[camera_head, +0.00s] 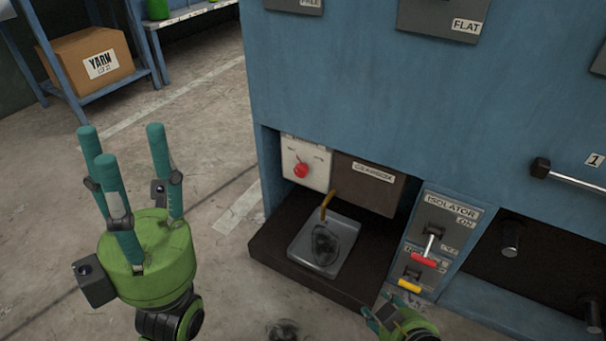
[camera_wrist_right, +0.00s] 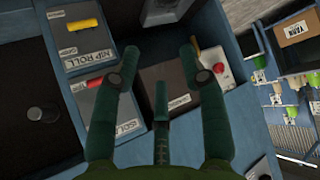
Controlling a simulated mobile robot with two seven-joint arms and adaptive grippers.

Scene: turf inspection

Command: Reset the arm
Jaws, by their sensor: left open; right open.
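My left gripper (camera_head: 122,143) is at the left of the head view, with three teal fingers pointing up, spread and empty over the floor. My right gripper (camera_head: 400,318) shows only in part at the bottom edge, below the isolator panel (camera_head: 449,222). In the right wrist view, the right gripper's fingers (camera_wrist_right: 159,65) are spread with nothing held between them. They appear in front of a dark labelled box and beside the lever panels. The isolator has a red-handled lever (camera_head: 424,261), and a yellow handle (camera_head: 409,286) sits below it.
The blue machine (camera_head: 350,95) fills the right side. Its recess holds a red knob (camera_head: 301,170) and a grey tray (camera_head: 301,245) with a dark lump (camera_head: 325,245). A shelf at back left holds a yarn carton (camera_head: 88,58). Open floor lies around my left gripper.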

